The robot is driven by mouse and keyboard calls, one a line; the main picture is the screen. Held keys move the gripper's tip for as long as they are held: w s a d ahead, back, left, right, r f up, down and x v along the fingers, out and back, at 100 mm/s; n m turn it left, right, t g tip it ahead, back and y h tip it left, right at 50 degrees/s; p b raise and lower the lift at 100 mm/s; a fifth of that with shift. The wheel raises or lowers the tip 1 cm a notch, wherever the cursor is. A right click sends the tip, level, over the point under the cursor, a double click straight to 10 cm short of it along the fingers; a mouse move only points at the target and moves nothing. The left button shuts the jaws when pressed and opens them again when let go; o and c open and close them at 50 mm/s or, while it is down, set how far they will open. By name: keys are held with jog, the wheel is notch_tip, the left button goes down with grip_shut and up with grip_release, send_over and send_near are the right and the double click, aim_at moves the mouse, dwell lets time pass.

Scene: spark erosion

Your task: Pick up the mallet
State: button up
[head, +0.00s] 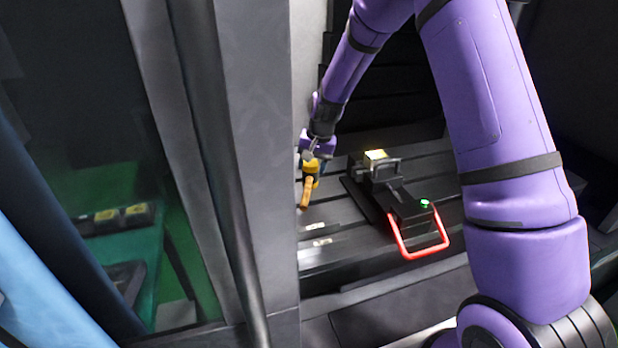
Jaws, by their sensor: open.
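What looks like the mallet (306,192), with an orange handle and a yellow part at its upper end, is directly below my gripper in the head view, beside the grey door post. My gripper (312,158) hangs at the end of my purple arm, right at the mallet's upper end. It is open. The mallet is small in the picture and partly hidden by the gripper, so I cannot tell whether the fingers touch it or stand around it.
A black vise (392,192) with a red looped handle (418,254) stands on the slotted machine table (340,232), right of the mallet. The grey post (255,150) and glass panel close off the left side.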

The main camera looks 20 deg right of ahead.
aim_at(310, 180)
jog(key=shift+a+f, duration=0.25)
jog(key=shift+f, duration=1.2)
jog(key=shift+a+f, duration=0.2)
jog(key=shift+f, duration=1.2)
jog(key=shift+c, duration=0.2)
grip_shut()
